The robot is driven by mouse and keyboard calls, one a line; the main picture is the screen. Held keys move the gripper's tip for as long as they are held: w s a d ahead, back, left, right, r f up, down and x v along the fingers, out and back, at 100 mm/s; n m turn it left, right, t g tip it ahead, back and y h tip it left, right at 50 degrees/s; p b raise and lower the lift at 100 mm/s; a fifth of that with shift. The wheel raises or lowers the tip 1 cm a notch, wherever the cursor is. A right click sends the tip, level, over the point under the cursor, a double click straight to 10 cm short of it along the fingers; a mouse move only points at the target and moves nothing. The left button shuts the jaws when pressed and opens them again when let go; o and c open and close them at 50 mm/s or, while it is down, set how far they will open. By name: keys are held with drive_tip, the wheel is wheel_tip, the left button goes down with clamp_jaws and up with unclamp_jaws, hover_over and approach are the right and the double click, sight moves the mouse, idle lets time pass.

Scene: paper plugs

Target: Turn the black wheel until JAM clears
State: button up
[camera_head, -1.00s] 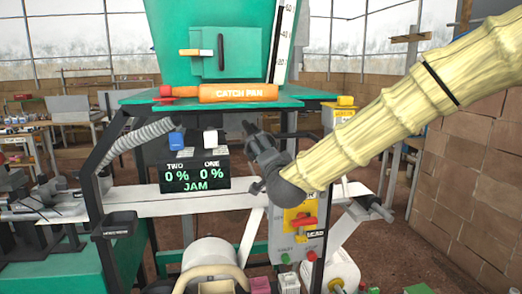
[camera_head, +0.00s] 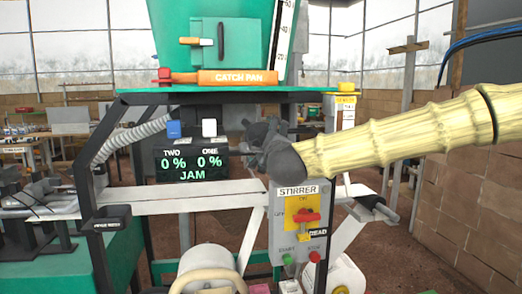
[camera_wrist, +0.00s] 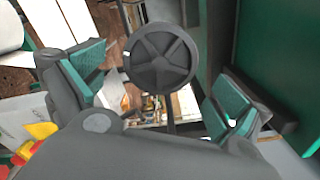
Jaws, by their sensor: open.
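The black wheel (camera_wrist: 160,58), a round spoked disc, shows in the wrist view at the upper middle. My gripper (camera_wrist: 158,90) is open, with its green-padded fingers to the left and right of the wheel's lower side. The wheel appears beyond the fingers, and I cannot tell if they touch it. I cannot pick out the wheel from my gripper in that view.
The orange catch pan (camera_head: 238,77) sits above on the green machine. A grey STIRRER box (camera_head: 298,225) with a red knob hangs just below my gripper. Black frame posts and a white paper strip (camera_head: 170,199) are close by. A green panel (camera_wrist: 285,60) fills the wrist view's right.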

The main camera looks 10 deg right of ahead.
sight(262, 138)
drive_tip(key=shift+m, duration=0.3)
drive_tip(key=shift+w, duration=0.15)
idle(0.3)
drive_tip(key=shift+w, duration=1.85)
drive_tip(key=shift+c, duration=0.4)
drive_tip(key=c, duration=0.8)
